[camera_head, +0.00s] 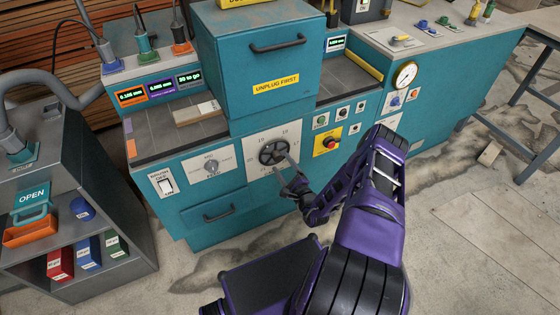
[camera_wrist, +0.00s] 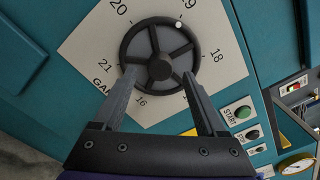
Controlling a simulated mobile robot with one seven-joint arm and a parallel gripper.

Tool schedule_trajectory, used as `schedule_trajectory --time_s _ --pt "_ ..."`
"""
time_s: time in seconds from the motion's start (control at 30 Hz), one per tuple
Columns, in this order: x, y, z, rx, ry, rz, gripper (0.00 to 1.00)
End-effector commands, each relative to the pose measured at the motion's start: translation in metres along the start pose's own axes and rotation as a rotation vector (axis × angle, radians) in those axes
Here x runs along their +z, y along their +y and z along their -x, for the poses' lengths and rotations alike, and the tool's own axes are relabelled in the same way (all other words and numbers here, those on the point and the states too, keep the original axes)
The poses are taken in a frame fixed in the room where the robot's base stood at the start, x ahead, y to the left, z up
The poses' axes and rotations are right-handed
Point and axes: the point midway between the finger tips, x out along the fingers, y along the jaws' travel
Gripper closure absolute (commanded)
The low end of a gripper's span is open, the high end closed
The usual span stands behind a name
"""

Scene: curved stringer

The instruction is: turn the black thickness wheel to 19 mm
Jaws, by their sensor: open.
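The black thickness wheel (camera_head: 272,152) is on a pale dial plate on the teal machine's front. In the wrist view the spoked wheel (camera_wrist: 160,68) is seen nearly face on. A white dot on its rim sits by the 19 mark, roughly in line with it; the 19 is partly cut off by the top edge. Marks 20, 18, 21 and 16 also show on the plate (camera_wrist: 88,50). My gripper (camera_wrist: 159,76) is open, its fingers reaching over the lower part of the wheel, one on each side of the hub. I cannot tell whether they touch it.
Green START buttons (camera_wrist: 238,112) and a red emergency stop on a yellow plate (camera_head: 328,143) are right of the dial. A mode knob (camera_head: 211,167) is to its left, with a drawer handle (camera_head: 219,212) below. The floor in front has free room.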

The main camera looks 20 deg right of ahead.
Motion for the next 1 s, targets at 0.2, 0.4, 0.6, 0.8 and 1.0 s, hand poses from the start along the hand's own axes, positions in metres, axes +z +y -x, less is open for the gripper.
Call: schedule_trajectory --time_s 0.2,0.4,0.6,0.8,1.0 --pt "0.0 -0.001 0.055 0.0 0.004 -0.003 0.26" --pt "-0.001 0.0 0.102 0.0 0.003 -0.003 0.26" --pt "-0.001 0.0 0.134 -0.001 0.002 -0.001 0.26" --pt "0.0 0.0 0.145 0.0 -0.001 -0.001 0.26" --pt "0.0 0.0 0.146 0.0 -0.001 0.0 0.26"
